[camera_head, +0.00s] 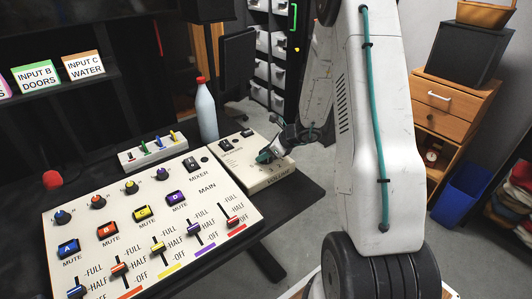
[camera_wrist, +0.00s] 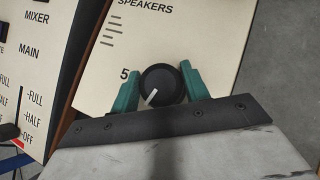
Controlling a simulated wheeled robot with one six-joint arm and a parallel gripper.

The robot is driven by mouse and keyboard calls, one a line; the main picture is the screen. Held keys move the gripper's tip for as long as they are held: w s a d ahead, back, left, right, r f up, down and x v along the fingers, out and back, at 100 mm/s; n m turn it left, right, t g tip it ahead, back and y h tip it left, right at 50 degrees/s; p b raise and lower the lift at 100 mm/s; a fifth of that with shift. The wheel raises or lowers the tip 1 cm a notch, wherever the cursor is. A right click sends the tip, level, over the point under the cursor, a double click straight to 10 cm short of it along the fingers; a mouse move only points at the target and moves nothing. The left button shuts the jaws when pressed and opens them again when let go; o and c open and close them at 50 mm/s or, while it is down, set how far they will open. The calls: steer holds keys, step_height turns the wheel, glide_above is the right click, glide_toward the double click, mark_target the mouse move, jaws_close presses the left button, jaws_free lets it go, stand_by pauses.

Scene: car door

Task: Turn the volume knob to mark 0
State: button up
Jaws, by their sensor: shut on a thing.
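The volume knob (camera_wrist: 161,82) is round and black with a white pointer line, on the cream speakers panel (camera_wrist: 200,30). The wrist view looks down on it; its pointer slants to the lower left of that picture. A printed 5 shows just left of the knob; the 0 mark cannot be made out. My gripper (camera_wrist: 159,88) has its two teal fingers on opposite sides of the knob, shut on it. In the head view my gripper (camera_head: 268,154) is low over the panel (camera_head: 258,181), near the word VOLUME, and mostly hides the knob.
A large cream mixer board (camera_head: 130,240) with coloured knobs, buttons and sliders lies left of the speakers panel. Behind stand a white bottle (camera_head: 203,110) with a red cap and a small white slider box (camera_head: 152,150).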

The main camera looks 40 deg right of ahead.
steer(key=n+g+y, duration=0.1)
steer(key=n, duration=0.1)
steer(key=n+g+y, duration=0.2)
steer(key=n, duration=0.1)
steer(key=shift+d+n, duration=0.1)
steer(key=shift+n, duration=0.2)
steer(key=n+g+y, duration=0.1)
steer(key=n+g, duration=0.3)
steer(key=n, duration=0.1)
steer(key=shift+w, duration=0.1)
steer(key=n+g, duration=0.4)
steer(key=n, duration=0.1)
steer(key=shift+n, duration=0.4)
steer(key=n+g+h, duration=0.2)
steer(key=n+g, duration=0.1)
steer(key=n, duration=0.1)
steer(key=shift+n, duration=0.3)
steer(key=shift+h, duration=0.3)
steer(key=o, duration=1)
steer(key=v, duration=0.7)
steer(key=shift+w, duration=0.2)
steer(key=shift+w+d+r, duration=0.1)
steer(key=shift+d+r, duration=0.05)
steer(key=shift+r, duration=0.1)
